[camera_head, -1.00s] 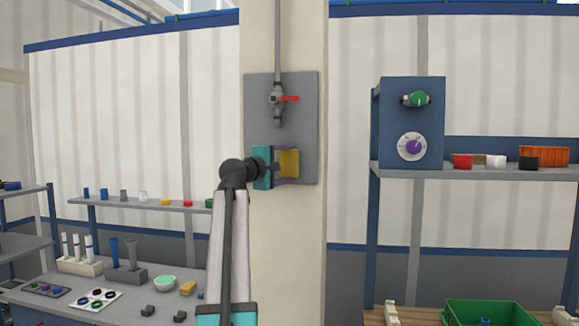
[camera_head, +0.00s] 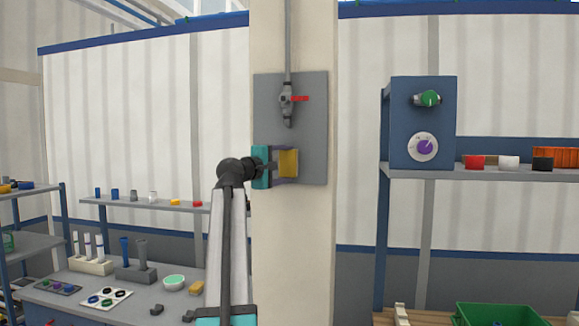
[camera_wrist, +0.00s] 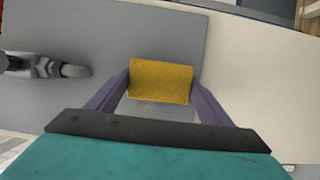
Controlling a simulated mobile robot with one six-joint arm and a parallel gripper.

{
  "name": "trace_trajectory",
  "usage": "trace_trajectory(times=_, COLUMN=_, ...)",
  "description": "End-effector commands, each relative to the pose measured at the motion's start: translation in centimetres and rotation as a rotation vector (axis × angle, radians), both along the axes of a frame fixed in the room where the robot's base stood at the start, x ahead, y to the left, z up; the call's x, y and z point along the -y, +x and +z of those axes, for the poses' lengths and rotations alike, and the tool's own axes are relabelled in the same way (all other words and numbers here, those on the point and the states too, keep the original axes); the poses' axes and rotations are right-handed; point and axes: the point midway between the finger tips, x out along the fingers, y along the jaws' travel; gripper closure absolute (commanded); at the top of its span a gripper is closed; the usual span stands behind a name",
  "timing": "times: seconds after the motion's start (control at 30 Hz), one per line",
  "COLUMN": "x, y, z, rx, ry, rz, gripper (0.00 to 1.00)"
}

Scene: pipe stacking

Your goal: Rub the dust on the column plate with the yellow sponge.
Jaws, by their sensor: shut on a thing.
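The yellow sponge (camera_head: 289,163) is held upright between the fingers of my gripper (camera_head: 284,164), in front of the lower part of the grey column plate (camera_head: 310,120). In the wrist view the sponge (camera_wrist: 160,80) sits between the two purple fingers of my gripper (camera_wrist: 160,92), with the grey plate (camera_wrist: 190,40) right behind it. I cannot tell whether the sponge touches the plate. A faint pale patch shows on the plate just below the sponge in the wrist view; most of any dust is hidden.
A valve with a red handle (camera_head: 300,98) is on the plate above my gripper, under a vertical pipe. A blue box with a purple dial (camera_head: 424,146) stands on the right shelf. A bench with small parts and a green-topped bowl (camera_head: 174,282) is at lower left.

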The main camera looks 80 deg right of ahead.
Motion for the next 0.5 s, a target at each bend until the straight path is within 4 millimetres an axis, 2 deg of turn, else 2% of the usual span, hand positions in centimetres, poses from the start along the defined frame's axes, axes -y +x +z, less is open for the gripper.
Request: trace_trajectory(times=0.5, x=-0.01, y=0.6, z=0.0, rx=0.0, ry=0.0, rz=0.001, gripper=0.44)
